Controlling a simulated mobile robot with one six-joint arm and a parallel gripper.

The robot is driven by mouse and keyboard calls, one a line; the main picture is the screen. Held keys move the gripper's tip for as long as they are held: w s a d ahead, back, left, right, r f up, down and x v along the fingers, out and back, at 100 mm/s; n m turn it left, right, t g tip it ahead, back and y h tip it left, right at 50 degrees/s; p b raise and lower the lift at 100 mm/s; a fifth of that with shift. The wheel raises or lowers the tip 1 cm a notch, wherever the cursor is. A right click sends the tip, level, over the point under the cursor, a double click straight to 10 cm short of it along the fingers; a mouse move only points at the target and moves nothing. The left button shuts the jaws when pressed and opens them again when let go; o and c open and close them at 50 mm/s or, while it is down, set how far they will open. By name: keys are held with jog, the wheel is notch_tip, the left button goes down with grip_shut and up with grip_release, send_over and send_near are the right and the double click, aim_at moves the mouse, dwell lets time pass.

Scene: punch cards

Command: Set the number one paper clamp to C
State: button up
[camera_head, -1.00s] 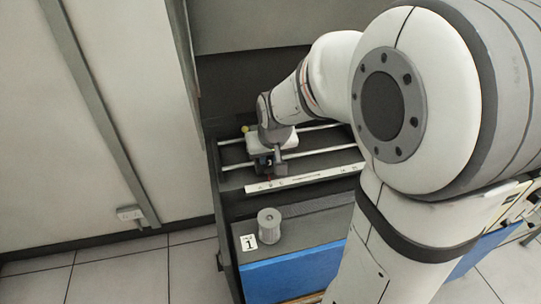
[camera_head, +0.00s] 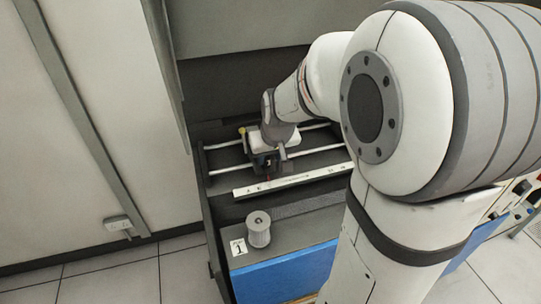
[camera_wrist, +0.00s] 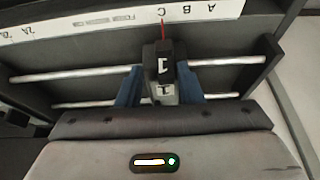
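The number one paper clamp (camera_wrist: 165,68) is a dark block with white "1" marks, sitting on two metal rods. Its red pointer (camera_wrist: 163,32) lines up with the letter C on the white scale strip (camera_wrist: 120,20) in the wrist view. My gripper (camera_wrist: 160,80) has its blue fingers on both sides of the clamp, close against it; the exact contact is hard to see. In the head view, the clamp is mostly hidden beneath my gripper (camera_head: 267,163), and the scale strip (camera_head: 300,179) runs in front of it.
The rods (camera_wrist: 70,75) run along the dark frame, with its end wall (camera_wrist: 275,65) beyond A. A grey cylinder (camera_head: 258,229) stands on a lower ledge beside a card marked 1 (camera_head: 238,247). A blue panel (camera_head: 285,277) is below. My arm covers the right side.

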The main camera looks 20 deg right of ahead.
jog(key=shift+o, duration=0.4)
jog(key=v, duration=0.7)
jog(key=shift+r+b, duration=0.4)
jog(key=shift+b, duration=0.05)
jog(key=shift+s+a, duration=0.1)
jog(key=shift+s, duration=0.1)
jog(key=s+a+f, duration=0.1)
jog(key=s+f, duration=0.1)
jog(key=s, duration=0.5)
jog(key=s+a+f+g, duration=0.1)
jog(key=s+a, duration=0.1)
jog(key=s, duration=0.6)
jog(key=shift+s+f, duration=0.25)
jog(key=shift+f, duration=0.1)
